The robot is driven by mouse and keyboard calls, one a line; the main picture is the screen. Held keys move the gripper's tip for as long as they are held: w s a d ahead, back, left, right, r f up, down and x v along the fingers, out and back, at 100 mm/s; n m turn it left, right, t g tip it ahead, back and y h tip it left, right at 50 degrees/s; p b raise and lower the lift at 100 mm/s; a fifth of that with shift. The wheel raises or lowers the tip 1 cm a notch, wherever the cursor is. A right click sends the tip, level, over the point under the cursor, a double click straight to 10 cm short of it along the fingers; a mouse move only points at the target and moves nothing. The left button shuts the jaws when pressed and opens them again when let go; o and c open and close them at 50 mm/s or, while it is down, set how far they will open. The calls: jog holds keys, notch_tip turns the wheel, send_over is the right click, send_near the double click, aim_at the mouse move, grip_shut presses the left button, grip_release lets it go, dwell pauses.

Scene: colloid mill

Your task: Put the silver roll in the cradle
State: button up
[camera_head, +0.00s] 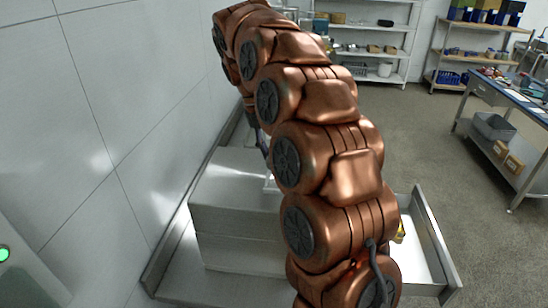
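My copper arm crosses the middle of the head view and hides much of the bench behind it. At its far end it bends down, and a small dark part, probably of my gripper (254,118), shows at the left edge of the arm. Its fingers are hidden, so I cannot see whether it is open or holds something. I cannot make out the silver roll or the cradle; the arm covers the middle of the work area.
A grey metal box (230,205) stands on a rimmed metal bench (165,262) beside the tiled wall. A yellow item (400,231) peeks out right of my arm. A blue-topped table (500,95) and shelves (372,55) stand farther off.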

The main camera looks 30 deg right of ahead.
jog(key=shift+s+a, duration=0.1)
jog(key=shift+a, duration=0.2)
jog(key=shift+f+p, duration=0.95)
jog(key=shift+f, duration=0.8)
jog(key=shift+f, duration=0.1)
jog(key=o, duration=1.4)
jog(key=shift+c, duration=0.2)
jog(key=shift+r, duration=0.2)
jog(key=shift+b+v, duration=0.75)
jog(key=shift+v, duration=2.9)
